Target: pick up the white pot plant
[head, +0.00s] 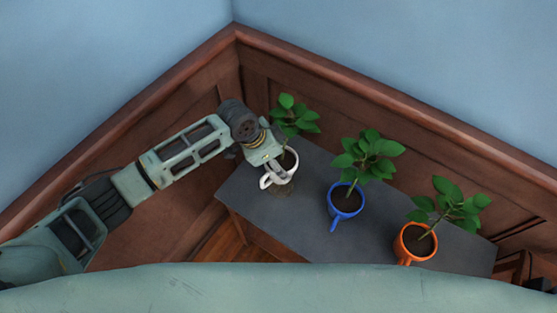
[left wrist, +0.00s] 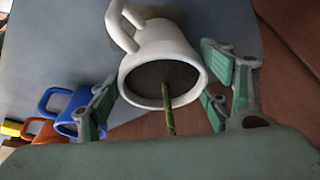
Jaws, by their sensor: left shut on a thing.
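The white pot (head: 284,178) is a mug-shaped pot with a handle, dark soil and a green leafy plant (head: 294,116), at the left end of the grey table. My left gripper (head: 272,164) is at the pot's rim, shut on it. In the left wrist view the white pot (left wrist: 165,45) sits between the two fingers, with its handle up and its stem toward the camera. A dark round patch shows on the table beside its base; I cannot tell how far it is off the surface. My right gripper is not in view.
A blue pot plant (head: 344,203) and an orange pot plant (head: 415,243) stand to the right on the grey table (head: 290,222). Brown wood panelling (head: 350,101) closes off the corner behind. The table's front left part is clear.

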